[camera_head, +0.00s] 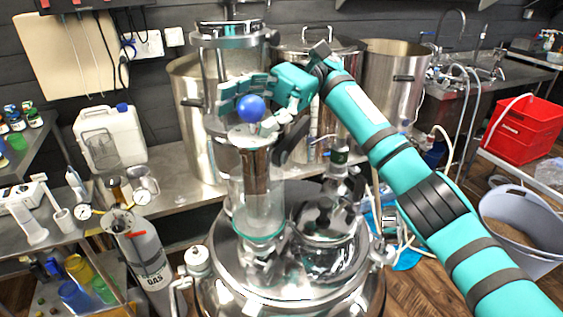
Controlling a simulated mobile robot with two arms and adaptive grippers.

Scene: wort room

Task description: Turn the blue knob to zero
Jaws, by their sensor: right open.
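The blue knob (251,108) is a round blue ball near the top of the glass column, in the upper middle of the head view. My right arm comes in from the right. Its teal gripper (254,110) is at the knob, with one finger behind and to the left and the other at the lower right. The gripper is open. The knob shows in front of the fingers; I cannot tell whether they touch it. No scale or zero mark is readable. My left gripper is not in view.
The glass column (262,190) stands on a shiny steel vessel (290,290), with a glass dome beside it. Steel pots (398,80) stand on the bench behind. A gas cylinder (146,250) and white jug (112,135) are at left, a red crate (524,128) at right.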

